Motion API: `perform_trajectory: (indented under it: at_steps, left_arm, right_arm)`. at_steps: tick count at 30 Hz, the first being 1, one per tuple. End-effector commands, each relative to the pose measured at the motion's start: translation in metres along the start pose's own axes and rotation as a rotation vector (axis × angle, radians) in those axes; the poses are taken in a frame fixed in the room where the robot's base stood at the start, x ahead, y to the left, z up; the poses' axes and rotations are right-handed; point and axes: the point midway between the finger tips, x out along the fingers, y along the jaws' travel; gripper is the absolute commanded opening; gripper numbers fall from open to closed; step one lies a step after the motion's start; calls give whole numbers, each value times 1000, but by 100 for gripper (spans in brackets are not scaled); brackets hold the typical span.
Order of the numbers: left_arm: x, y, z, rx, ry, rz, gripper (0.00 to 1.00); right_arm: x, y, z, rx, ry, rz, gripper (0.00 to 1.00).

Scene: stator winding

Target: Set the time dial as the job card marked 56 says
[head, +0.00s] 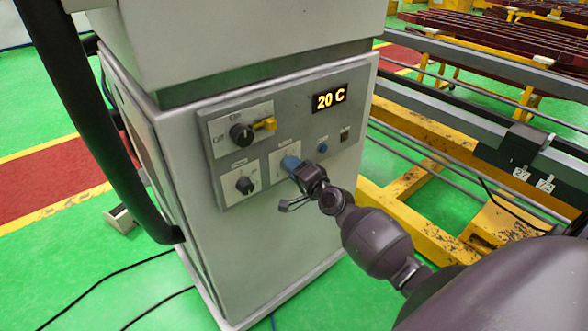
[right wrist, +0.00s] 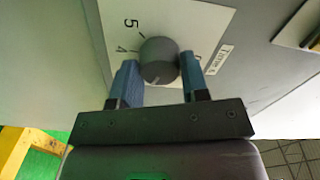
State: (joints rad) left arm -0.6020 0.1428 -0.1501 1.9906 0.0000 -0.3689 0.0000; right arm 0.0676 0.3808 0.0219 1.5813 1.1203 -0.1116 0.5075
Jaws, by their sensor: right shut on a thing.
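The time dial (right wrist: 158,58) is a round grey knob on a pale plate in the right wrist view. The numbers 5 and 4 show to its left, and a label starting "Time" to its right. A pale mark shows low on the knob. My right gripper (right wrist: 160,70) is shut on the dial, with one blue finger on each side, covering part of the scale. In the head view, my right gripper (head: 291,164) is at the lower middle of the panel and hides the dial. My left gripper is not in view. No card marked 56 can be read.
The grey panel (head: 215,190) also carries an On/Off knob (head: 241,135), a yellow part (head: 265,125), a lower black knob (head: 245,185), a blue button (head: 322,147) and a display (head: 329,98) reading 20 C. Small pale tags (head: 521,171) sit on the rail at right, unreadable.

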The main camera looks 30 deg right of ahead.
Motion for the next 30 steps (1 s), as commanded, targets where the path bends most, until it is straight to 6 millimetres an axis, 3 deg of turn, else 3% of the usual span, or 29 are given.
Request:
perform_trajectory:
  at_steps: [30]
  left_arm:
    - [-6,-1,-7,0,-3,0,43]
  right_arm:
    - [0,0,0,949,2,0,18]
